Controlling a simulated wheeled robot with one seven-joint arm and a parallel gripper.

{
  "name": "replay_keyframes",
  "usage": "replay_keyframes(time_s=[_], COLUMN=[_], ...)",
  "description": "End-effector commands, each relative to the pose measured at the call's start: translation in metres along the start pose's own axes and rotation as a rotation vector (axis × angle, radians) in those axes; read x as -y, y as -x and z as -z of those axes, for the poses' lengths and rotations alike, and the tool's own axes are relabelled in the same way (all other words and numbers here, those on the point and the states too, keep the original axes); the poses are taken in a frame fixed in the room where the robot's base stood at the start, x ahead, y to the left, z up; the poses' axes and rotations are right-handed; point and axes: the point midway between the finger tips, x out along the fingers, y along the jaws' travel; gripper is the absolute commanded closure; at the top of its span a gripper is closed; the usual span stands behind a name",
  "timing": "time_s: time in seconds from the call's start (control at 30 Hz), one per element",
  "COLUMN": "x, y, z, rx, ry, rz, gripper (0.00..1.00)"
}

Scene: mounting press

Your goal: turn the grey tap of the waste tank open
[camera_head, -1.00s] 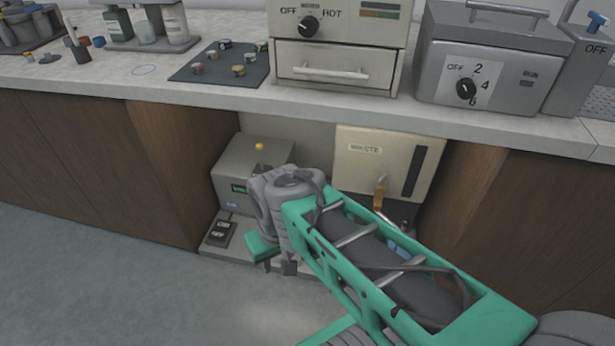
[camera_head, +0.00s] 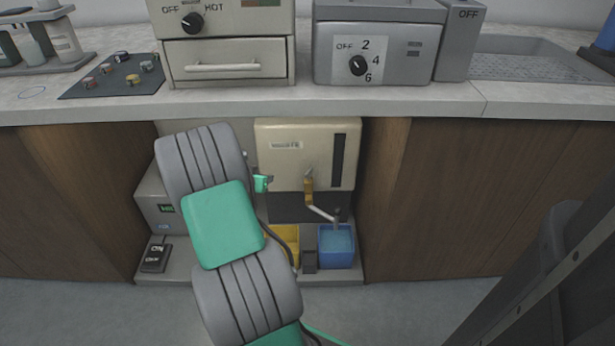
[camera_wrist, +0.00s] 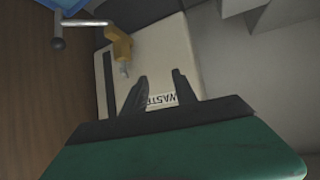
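The cream waste tank (camera_head: 275,165) stands in the recess under the counter. On its front is a brass-coloured tap body (camera_head: 309,190) with a small grey handle (camera_head: 309,174) and a silver spout bent down to the right. In the wrist view the tank (camera_wrist: 150,55) appears rotated, with the brass body (camera_wrist: 119,42) and grey handle (camera_wrist: 125,70) above and left of my fingers. My gripper (camera_wrist: 160,76) is open and empty, facing the tank front near the WASTE label, apart from the tap. In the head view my arm hides most of my gripper.
A blue container (camera_head: 336,247) stands below the spout, with a yellow container (camera_head: 291,236) to its left. A grey box (camera_head: 151,205) and a switch block (camera_head: 156,256) are at the left of the recess. The wooden cabinet wall (camera_head: 385,190) bounds it on the right.

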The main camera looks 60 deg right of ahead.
Motion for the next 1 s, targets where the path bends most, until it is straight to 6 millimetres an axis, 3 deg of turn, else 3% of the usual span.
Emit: replay_keyframes(time_s=[0.03,0.1,0.23,0.7,1.0], x=[-0.031,-0.063,-0.094,-0.11,-0.11], y=[-0.039,-0.071,-0.098,-0.17,-0.173], z=[-0.003,0.002,0.006,0.021,0.025], rx=[-0.056,-0.137,-0.218,-0.227,-0.227], ry=[-0.039,-0.079,-0.11,-0.114,-0.112], rz=[-0.058,-0.108,-0.146,-0.151,-0.148], gripper=[0.66,0.66,0.66,0.66,0.66])
